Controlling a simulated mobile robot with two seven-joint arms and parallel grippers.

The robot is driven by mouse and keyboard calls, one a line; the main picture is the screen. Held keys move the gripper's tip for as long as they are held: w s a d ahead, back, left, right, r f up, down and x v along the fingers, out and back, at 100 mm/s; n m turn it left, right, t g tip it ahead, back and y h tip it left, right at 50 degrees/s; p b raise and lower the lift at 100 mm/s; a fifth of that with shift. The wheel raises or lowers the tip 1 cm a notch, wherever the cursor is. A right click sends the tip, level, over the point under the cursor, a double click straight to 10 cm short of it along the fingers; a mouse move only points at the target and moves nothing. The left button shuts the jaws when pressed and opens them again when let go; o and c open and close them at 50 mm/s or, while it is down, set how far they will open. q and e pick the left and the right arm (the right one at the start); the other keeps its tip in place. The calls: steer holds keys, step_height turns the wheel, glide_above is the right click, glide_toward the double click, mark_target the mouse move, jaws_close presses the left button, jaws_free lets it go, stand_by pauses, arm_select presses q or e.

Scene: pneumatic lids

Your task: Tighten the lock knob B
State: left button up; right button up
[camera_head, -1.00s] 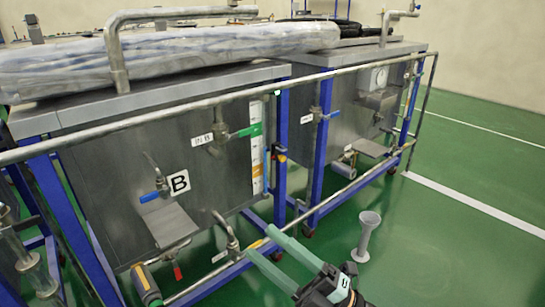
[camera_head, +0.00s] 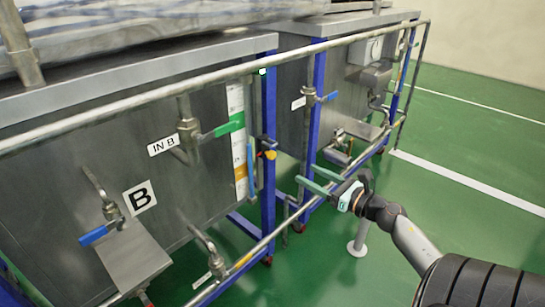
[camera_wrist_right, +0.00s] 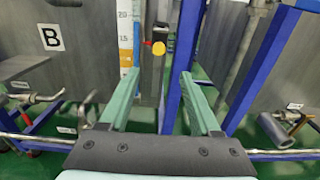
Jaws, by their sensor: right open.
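A yellow round knob (camera_head: 270,155), which seems to be lock knob B, sits on a dark bracket by the blue post beside tank B (camera_head: 75,160). In the right wrist view the yellow knob (camera_wrist_right: 158,47) shows ahead, between and beyond the two fingertips, with a small red part at its left. My right gripper (camera_head: 305,175) is open and empty, its pale green fingers pointing left toward the post. The right wrist view also shows the open right gripper (camera_wrist_right: 158,74), apart from the knob. My left gripper is not in view.
A long grey rail (camera_head: 150,96) runs along the front of the tanks, with a lower pipe below. A green-handled valve (camera_head: 228,127) and a blue-handled valve (camera_head: 94,235) stick out from tank B. A grey stand (camera_head: 358,245) is behind my right arm. Green floor at right is open.

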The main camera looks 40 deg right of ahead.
mark_target(274, 156)
steer(key=w, duration=0.4)
steer(key=w+b, duration=0.1)
steer(key=w, duration=0.2)
steer(key=w+a, duration=0.1)
steer(key=w, duration=0.3)
steer(key=shift+w+a, duration=0.1)
steer(key=shift+w, duration=0.2)
steer(key=shift+c, duration=0.2)
jaws_close()
